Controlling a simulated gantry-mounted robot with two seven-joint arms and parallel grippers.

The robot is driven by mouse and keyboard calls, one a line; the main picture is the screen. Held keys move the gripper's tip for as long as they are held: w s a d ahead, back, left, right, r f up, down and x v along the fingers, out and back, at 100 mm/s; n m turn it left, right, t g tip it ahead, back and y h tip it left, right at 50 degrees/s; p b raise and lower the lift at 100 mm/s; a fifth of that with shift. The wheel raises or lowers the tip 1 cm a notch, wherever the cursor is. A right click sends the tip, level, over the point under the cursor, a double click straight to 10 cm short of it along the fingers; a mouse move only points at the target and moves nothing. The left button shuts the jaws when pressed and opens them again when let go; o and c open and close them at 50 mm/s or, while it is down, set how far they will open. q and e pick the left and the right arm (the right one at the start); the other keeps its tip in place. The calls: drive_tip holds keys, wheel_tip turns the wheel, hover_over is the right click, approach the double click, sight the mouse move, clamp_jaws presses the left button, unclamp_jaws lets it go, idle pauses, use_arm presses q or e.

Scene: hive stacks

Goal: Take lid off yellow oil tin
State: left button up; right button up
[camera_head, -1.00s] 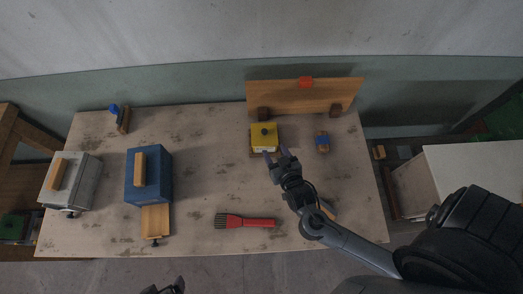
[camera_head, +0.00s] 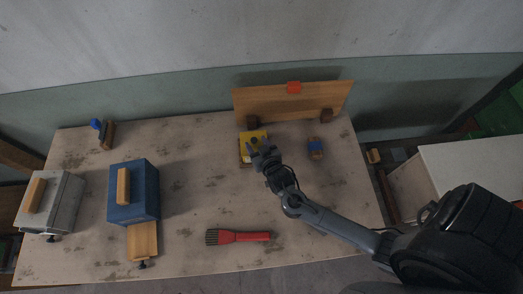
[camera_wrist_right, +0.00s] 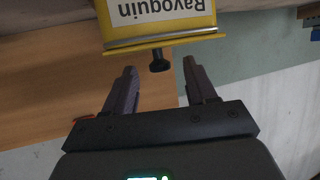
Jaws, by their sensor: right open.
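The yellow oil tin (camera_head: 245,154) stands near the back of the table, in front of the upright wooden board, partly hidden by my right gripper (camera_head: 257,147). In the right wrist view the tin (camera_wrist_right: 160,18) appears upside down with a white label reading "Ravoquin". Its lid (camera_wrist_right: 160,41) is on the tin and carries a black knob (camera_wrist_right: 159,61). My right gripper (camera_wrist_right: 160,78) is open, with the knob ahead of and between its fingertips. It does not hold the knob. My left gripper is not in view.
A blue box (camera_head: 146,190) and a grey box (camera_head: 62,207) with wooden handles stand at left. A red-handled brush (camera_head: 245,237) lies at the front. The table's middle is clear.

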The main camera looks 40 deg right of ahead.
drive_tip(key=shift+w+d+f, duration=0.2)
drive_tip(key=shift+w+f, duration=0.05)
drive_tip(key=shift+w, duration=0.35)
clamp_jaws()
unclamp_jaws()
